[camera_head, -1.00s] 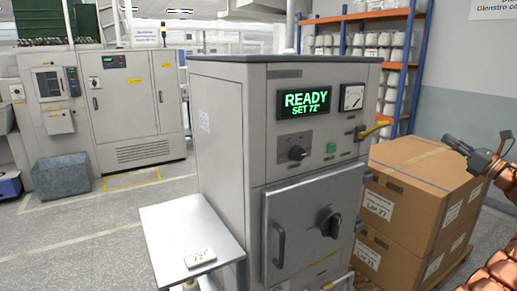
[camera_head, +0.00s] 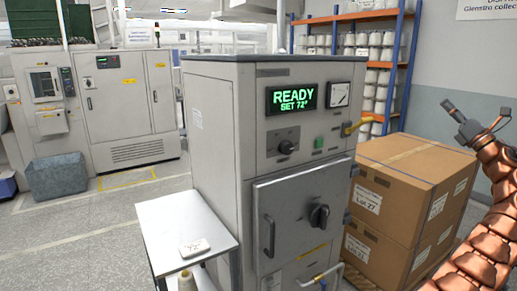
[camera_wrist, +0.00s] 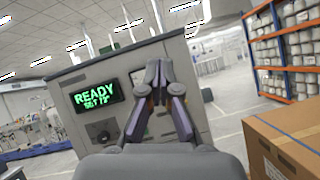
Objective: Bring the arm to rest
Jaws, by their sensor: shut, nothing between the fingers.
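My gripper (camera_head: 448,107) shows at the right of the head view, above the cardboard boxes, its fingers pointing up and left. It is shut and empty. In the wrist view my gripper (camera_wrist: 158,72) has its fingertips together, in front of the grey machine. The arm rises from the lower right corner and is clear of the boxes and the machine in the picture.
A grey machine (camera_head: 215,110) with a READY display (camera_head: 294,98) and closed door (camera_head: 300,215) stands in the middle. A white side table (camera_head: 180,222) is at its left. Stacked cardboard boxes (camera_head: 415,165) stand at its right, before a shelf rack (camera_head: 408,60) of bobbins.

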